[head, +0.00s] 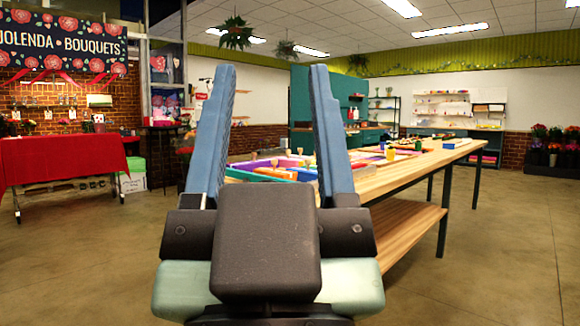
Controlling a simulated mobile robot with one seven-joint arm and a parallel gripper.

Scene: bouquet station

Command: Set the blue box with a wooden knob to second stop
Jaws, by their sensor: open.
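My gripper (272,70) is in the foreground of the head view, its two long blue fingers apart and empty, pointing up and away from me. Behind it is a long wooden table (400,172) with colourful items on top. A small blue piece (305,175) shows between the fingers, low among these items and partly covered by my gripper. I cannot tell whether it is the blue box, and I cannot make out a knob's setting. The gripper is apart from everything on the table.
A purple tray (283,163) sits on the near part of the table, with orange, red and green items around it. The table has a lower wooden shelf (405,228). A red-covered table (62,160) stands at left. Concrete floor is clear at right and front left.

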